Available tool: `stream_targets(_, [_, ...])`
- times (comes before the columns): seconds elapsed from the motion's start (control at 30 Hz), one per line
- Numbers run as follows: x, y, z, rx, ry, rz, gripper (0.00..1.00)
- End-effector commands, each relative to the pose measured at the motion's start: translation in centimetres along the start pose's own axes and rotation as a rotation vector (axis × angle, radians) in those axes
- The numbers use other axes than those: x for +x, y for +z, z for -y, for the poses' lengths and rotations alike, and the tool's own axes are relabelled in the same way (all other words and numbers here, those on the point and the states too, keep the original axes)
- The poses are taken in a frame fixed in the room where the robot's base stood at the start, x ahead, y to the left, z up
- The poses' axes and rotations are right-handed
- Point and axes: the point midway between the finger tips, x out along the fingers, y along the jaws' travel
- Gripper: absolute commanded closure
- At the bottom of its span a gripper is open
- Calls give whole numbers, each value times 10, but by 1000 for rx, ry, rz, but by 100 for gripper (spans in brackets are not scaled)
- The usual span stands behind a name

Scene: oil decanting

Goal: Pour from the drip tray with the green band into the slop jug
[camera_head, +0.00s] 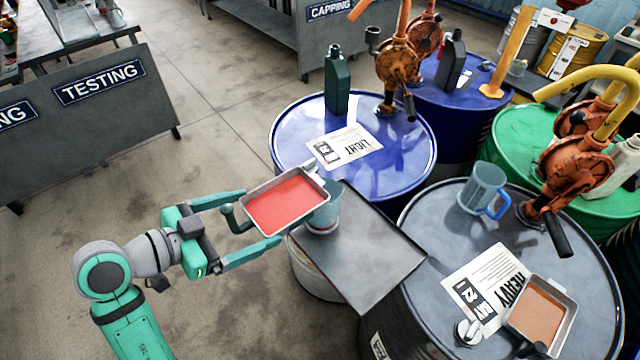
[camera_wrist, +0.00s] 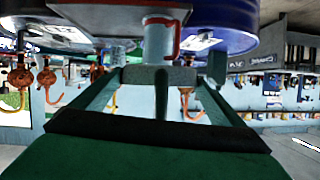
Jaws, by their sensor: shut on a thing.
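My gripper (camera_head: 262,216) is shut on the handle (camera_head: 236,222) of a metal drip tray holding red liquid (camera_head: 286,204). The handle looks dark green; I cannot make out a separate band. The tray is held up and looks roughly level. A translucent blue-grey jug (camera_head: 323,218) stands just behind and below its right end, partly hidden by it. In the wrist view a jug with a red handle (camera_wrist: 163,40) shows beyond my fingers. A second jug with a blue handle (camera_head: 482,187) stands on the grey drum. I cannot read a label on either jug.
The first jug stands on a grey plate (camera_head: 375,255). Another drip tray with brown liquid (camera_head: 566,297) lies on the grey drum (camera_head: 440,225) beside a paper sheet (camera_head: 487,287). A blue drum (camera_head: 290,130) with a dark green bottle (camera_head: 337,85) stands behind. Rusty pumps rise at right.

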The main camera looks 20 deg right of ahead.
Motion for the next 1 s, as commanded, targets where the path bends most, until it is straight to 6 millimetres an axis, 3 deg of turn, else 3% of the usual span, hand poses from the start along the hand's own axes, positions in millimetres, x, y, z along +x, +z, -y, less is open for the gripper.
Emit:
stream_targets(0.27, [-3, -2, 0, 3, -1, 12, 40])
stream_targets(1.0, [-9, -39, 4, 11, 21, 226, 40])
